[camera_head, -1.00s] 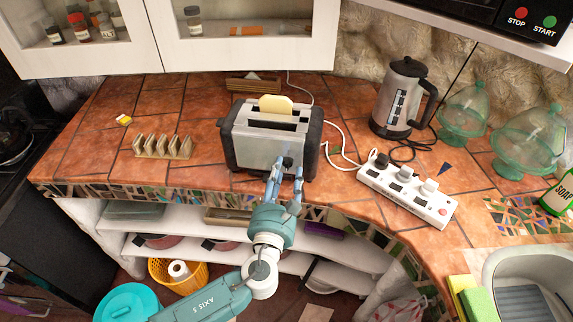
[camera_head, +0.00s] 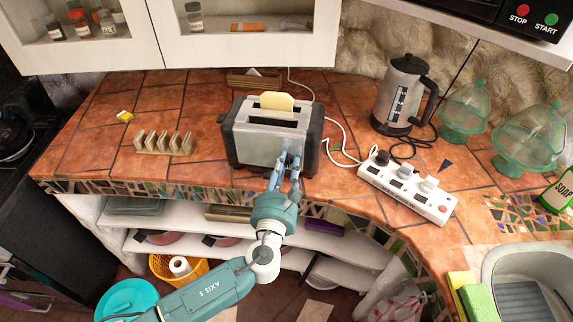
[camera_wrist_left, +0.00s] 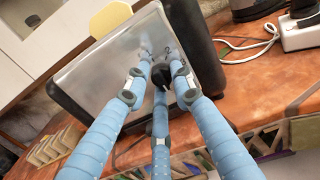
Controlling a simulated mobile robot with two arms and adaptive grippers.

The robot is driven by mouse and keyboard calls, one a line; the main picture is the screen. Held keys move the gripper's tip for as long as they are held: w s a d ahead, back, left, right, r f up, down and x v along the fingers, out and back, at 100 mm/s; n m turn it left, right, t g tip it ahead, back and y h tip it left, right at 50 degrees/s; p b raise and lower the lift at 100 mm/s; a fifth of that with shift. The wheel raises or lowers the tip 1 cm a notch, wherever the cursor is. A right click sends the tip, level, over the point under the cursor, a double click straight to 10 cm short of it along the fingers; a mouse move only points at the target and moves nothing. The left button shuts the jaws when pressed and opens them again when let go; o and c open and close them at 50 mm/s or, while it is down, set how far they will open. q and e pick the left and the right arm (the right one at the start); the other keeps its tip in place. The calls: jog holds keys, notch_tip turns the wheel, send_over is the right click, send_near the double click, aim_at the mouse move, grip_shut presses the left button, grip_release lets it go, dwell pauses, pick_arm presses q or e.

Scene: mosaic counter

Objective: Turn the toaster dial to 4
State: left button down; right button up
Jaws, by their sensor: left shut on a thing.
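The silver and black toaster (camera_head: 252,145) stands on the tiled counter with a slice of bread (camera_head: 277,101) showing in its top slot. It also shows in the left wrist view (camera_wrist_left: 105,75). Its black dial (camera_wrist_left: 161,76) is on the front face, low at the right in the head view. My left gripper (camera_head: 289,160) reaches it from the front, its blue fingers shut around the dial. In the left wrist view the fingers (camera_wrist_left: 160,62) stand on both sides of it and below it. My right gripper is out of view.
A white power strip (camera_head: 408,190) and a kettle (camera_head: 402,96) stand right of the toaster, with cables (camera_head: 340,145) between. A wooden rack (camera_head: 165,144) stands to the left. Open shelves (camera_head: 330,262) lie below the counter edge; free tiles lie between rack and toaster.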

pick_arm(q)
jog(key=shift+d+r, duration=0.1)
jog(key=shift+r, duration=0.1)
jog(key=n+b, duration=0.2)
jog(key=n, duration=0.1)
jog(key=shift+w+n+b, duration=0.1)
jog(key=shift+n+b, duration=0.2)
jog(key=n+b, duration=0.2)
jog(key=n, duration=0.2)
jog(key=shift+a+r+n, duration=0.1)
jog(key=shift+a+n, duration=0.1)
jog(key=shift+n, duration=0.2)
jog(key=shift+b, duration=0.35)
jog(key=c, duration=1.6)
grip_release()
jog(key=shift+a, duration=0.1)
jog(key=shift+o, duration=0.4)
